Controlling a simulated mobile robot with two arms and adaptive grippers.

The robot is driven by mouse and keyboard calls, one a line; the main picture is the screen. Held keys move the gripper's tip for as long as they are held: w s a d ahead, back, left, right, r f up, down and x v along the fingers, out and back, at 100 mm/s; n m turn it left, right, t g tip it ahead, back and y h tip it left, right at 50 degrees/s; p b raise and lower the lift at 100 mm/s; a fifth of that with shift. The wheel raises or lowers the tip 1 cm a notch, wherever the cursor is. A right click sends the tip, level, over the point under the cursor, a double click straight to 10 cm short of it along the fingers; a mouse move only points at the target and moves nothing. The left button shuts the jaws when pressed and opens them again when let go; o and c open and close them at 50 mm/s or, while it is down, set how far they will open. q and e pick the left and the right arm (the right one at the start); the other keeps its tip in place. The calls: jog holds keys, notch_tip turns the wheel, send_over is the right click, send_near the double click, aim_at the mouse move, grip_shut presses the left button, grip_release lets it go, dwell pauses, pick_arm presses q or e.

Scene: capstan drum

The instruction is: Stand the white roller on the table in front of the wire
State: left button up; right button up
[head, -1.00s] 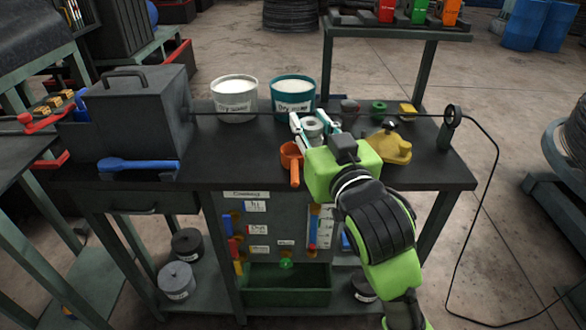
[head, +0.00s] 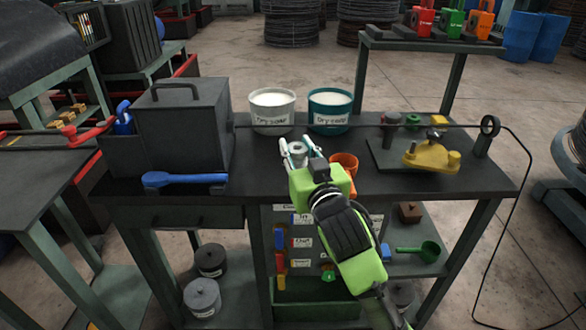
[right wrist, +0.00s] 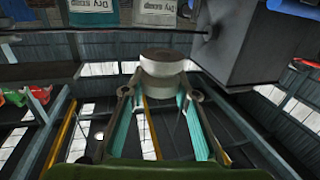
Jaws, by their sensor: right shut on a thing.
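The white roller (head: 299,149) is between the fingers of my right gripper (head: 299,156), which is shut on it. In the right wrist view the roller (right wrist: 163,82) shows its grey round end face between the two fingertips (right wrist: 160,95). The thin dark wire (head: 400,126) runs from the grey box to a ring post at the right. The roller appears on the near side of the wire, in front of the gap between two tubs. I cannot tell whether its base touches the table (head: 250,180). My left gripper is not in view.
An orange cup (head: 344,162) stands just right of my gripper. The white tub (head: 272,112) and teal tub (head: 329,112) stand behind the wire. The grey box (head: 182,125) and blue-handled tool (head: 185,180) are left, a yellow tool (head: 430,155) right. Some tabletop left of the gripper is clear.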

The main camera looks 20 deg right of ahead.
send_over(286, 181)
notch_tip(286, 181, down, 6)
jog(key=shift+s+f, duration=0.1)
jog(key=shift+f, duration=1.55)
jog(key=shift+f, duration=0.1)
jog(key=shift+f+b, duration=0.15)
jog(key=shift+b, duration=0.15)
jog(key=o, duration=1.1)
jog(key=shift+r, duration=0.35)
jog(key=s, duration=1.2)
jog(key=shift+a+f+b, duration=0.1)
jog(key=shift+b, duration=0.3)
